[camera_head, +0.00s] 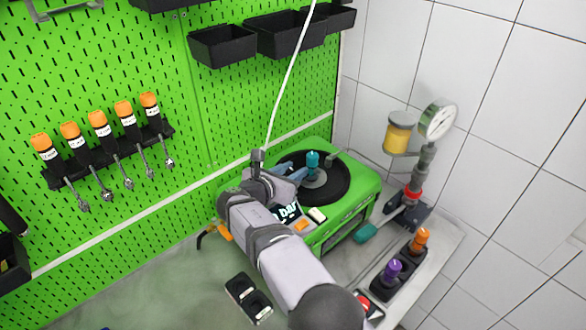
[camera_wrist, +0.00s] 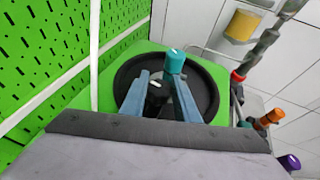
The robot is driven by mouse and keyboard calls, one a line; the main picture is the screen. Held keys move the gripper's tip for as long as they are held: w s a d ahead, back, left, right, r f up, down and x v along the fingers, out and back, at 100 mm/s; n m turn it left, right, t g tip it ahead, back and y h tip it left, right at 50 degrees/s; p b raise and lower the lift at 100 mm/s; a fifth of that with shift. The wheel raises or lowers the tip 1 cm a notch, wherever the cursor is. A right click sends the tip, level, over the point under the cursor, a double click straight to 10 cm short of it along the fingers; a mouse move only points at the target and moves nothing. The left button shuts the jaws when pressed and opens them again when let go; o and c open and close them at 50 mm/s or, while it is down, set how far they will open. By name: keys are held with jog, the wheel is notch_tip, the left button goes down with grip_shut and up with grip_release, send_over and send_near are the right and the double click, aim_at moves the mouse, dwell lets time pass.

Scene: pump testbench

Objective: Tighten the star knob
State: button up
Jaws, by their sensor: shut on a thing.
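My gripper (camera_wrist: 161,78) has two blue-grey fingers reaching over the black round plate (camera_wrist: 207,82) on top of the green machine. It is shut on a small dark part with a light mark, which looks like the star knob (camera_wrist: 155,92). The fingers hide much of it, and its arms cannot be made out. A teal cylinder (camera_wrist: 175,62) stands upright just beyond the right fingertip; it also shows in the head view (camera_head: 312,160). In the head view my gripper (camera_head: 298,168) comes in from the left, low over the plate, and the knob cannot be made out.
A pressure gauge (camera_head: 438,122) and a yellow cup (camera_head: 398,133) stand on a post to the right. A purple plug (camera_head: 391,272) and an orange plug (camera_head: 419,240) stand in a black holder at the lower right. The green pegboard (camera_head: 235,110) is close behind the machine.

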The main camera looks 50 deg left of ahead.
jog(key=shift+r, duration=0.1)
jog(key=o, duration=1)
jog(key=shift+o, duration=0.2)
jog(key=shift+b+v, duration=0.6)
jog(key=shift+v, duration=0.2)
jog(key=shift+b+v, duration=1.35)
jog(key=shift+v, duration=1.5)
